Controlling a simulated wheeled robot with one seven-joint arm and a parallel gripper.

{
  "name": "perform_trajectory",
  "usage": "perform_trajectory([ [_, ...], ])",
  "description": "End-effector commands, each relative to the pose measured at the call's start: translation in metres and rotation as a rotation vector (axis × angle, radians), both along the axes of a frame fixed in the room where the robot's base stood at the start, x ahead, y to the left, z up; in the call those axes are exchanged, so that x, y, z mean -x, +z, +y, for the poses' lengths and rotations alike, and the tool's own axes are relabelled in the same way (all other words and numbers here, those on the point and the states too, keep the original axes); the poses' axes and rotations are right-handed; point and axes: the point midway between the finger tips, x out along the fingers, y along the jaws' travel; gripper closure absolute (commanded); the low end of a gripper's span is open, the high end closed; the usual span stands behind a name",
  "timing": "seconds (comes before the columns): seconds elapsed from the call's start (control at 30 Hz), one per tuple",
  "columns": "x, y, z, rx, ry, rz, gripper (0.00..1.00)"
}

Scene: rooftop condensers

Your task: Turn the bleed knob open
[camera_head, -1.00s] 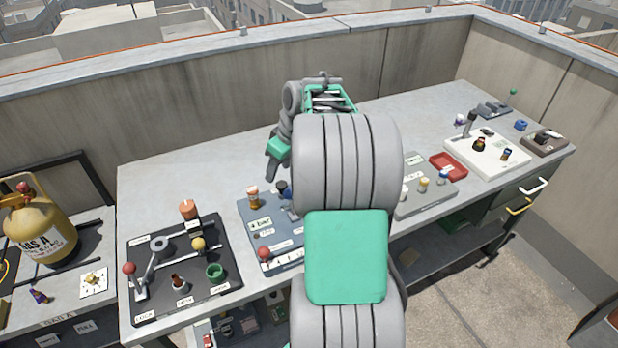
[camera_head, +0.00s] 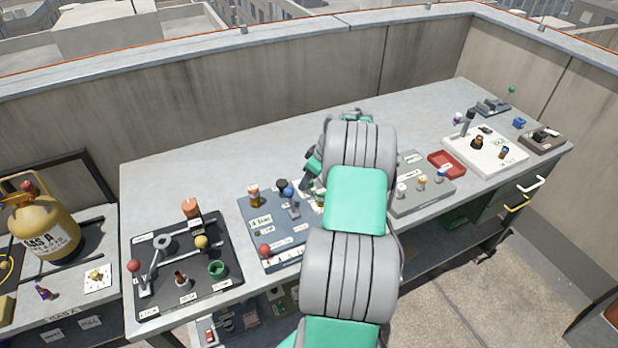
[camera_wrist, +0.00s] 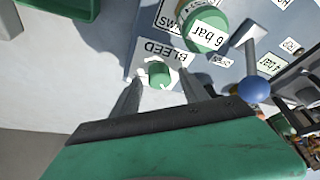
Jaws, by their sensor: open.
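The bleed knob (camera_wrist: 157,72) is a small green knob on a white plate marked BLEED, seen in the wrist view. My gripper (camera_wrist: 160,82) is open, with one grey finger on each side of the knob in the picture. Nothing is held between the fingers. Whether either finger touches the knob, I cannot tell. In the head view my arm covers much of the right part of the blue-grey panel (camera_head: 262,222), and the bleed knob cannot be made out there.
In the wrist view, a larger green knob (camera_wrist: 208,32) marked 6 bar and a blue ball lever (camera_wrist: 254,89) are close by. A green tray (camera_wrist: 62,8) lies at upper left. In the head view, a black panel (camera_head: 225,285) stands left and a grey panel (camera_head: 415,203) right.

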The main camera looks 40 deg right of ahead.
Motion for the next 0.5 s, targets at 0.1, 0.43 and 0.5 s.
perform_trajectory([
  [0.1, 0.0000, 0.0001, 0.0002, 0.000, 0.000, 0.000, 0.56],
  [0.43, 0.0002, 0.0004, 0.0000, 0.000, -0.001, 0.000, 0.83],
  [0.5, 0.0002, 0.0005, -0.0001, 0.000, -0.001, 0.000, 0.89],
])
